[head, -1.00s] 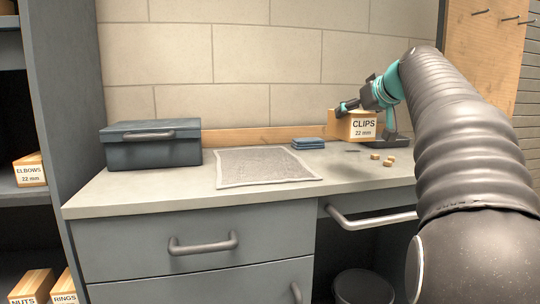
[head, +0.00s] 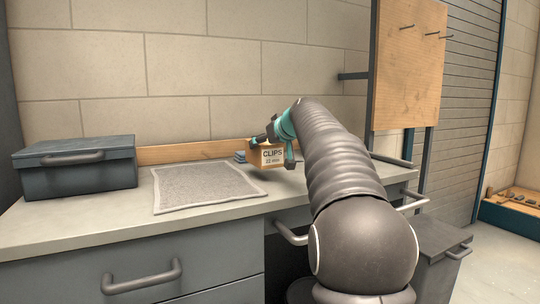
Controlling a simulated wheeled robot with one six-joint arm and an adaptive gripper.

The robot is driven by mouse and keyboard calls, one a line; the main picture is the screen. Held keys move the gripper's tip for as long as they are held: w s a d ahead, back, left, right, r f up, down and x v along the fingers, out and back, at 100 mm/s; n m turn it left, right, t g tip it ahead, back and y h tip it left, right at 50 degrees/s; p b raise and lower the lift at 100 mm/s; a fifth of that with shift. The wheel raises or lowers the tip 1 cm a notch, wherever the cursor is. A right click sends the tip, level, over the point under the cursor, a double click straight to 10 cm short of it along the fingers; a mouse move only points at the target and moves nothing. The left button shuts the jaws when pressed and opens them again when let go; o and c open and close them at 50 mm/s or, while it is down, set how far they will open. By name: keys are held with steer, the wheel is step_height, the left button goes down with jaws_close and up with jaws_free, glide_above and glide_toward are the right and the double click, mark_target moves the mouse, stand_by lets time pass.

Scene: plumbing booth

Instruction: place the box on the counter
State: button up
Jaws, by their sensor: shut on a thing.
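The box (head: 271,156) is a small wooden one with a white label reading CLIPS. My gripper (head: 270,141), with teal and dark parts, is shut on it. The box is over the back part of the grey counter (head: 110,220), right of the mat. A shadow shows on the counter below it, and I cannot tell if its base touches the surface.
A grey mat (head: 205,187) lies on the counter, with a dark toolbox (head: 76,168) to its left. Small blue cloths (head: 240,157) lie beside the box, partly hidden. Bare counter shows in front of the mat.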

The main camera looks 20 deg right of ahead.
mark_target(267, 154)
steer(key=shift+f+b, duration=0.4)
steer(key=shift+f, duration=1.5)
steer(key=shift+f, duration=0.1)
steer(key=o, duration=1.5)
steer(key=b+v, duration=0.1)
steer(key=v, duration=1.1)
